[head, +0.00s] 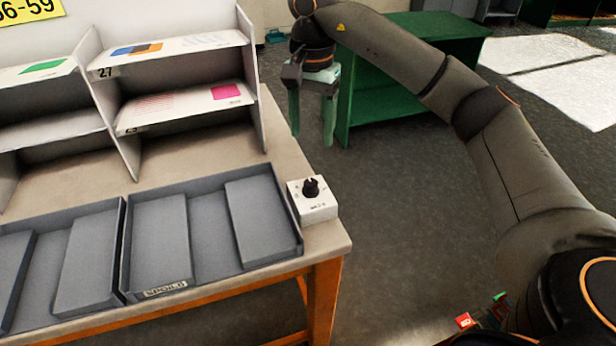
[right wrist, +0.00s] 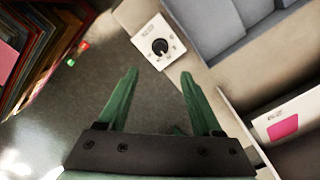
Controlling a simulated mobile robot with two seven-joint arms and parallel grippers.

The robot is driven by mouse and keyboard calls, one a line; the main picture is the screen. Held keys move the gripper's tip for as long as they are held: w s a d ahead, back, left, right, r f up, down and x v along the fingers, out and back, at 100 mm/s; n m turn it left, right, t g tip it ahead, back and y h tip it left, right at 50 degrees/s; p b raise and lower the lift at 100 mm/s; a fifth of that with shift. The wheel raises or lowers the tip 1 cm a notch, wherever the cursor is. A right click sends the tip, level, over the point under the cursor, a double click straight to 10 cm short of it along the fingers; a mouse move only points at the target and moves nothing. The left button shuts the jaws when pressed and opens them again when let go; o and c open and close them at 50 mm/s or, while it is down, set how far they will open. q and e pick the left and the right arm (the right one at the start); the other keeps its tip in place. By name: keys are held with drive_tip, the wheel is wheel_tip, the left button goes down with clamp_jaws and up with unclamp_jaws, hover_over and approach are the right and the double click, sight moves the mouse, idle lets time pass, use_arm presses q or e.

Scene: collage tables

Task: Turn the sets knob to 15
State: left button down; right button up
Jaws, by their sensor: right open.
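The sets knob (head: 311,187) is a black dial on a small white box (head: 318,209) at the right front corner of the table. The knob also shows in the right wrist view (right wrist: 160,46), top centre, with printed marks around it too small to read. My right gripper (head: 312,140) has green fingers pointing down, open and empty. It hangs past the table's right edge, behind and above the box, apart from the knob. In the right wrist view its fingertips (right wrist: 158,74) lie either side below the knob. My left gripper is not in view.
A grey tray (head: 128,240) with dividers stands left of the box, close to it. White shelves (head: 262,100) holding papers stand at the back of the table. A green cabinet (head: 400,100) stands beyond the gripper.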

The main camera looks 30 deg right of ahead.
sight(311, 182)
wheel_tip(311, 182, down, 11)
drive_tip(key=shift+r+b, duration=0.15)
drive_tip(key=shift+b, duration=0.75)
drive_tip(key=shift+f, duration=0.7)
drive_tip(key=shift+c, duration=0.3)
clamp_jaws()
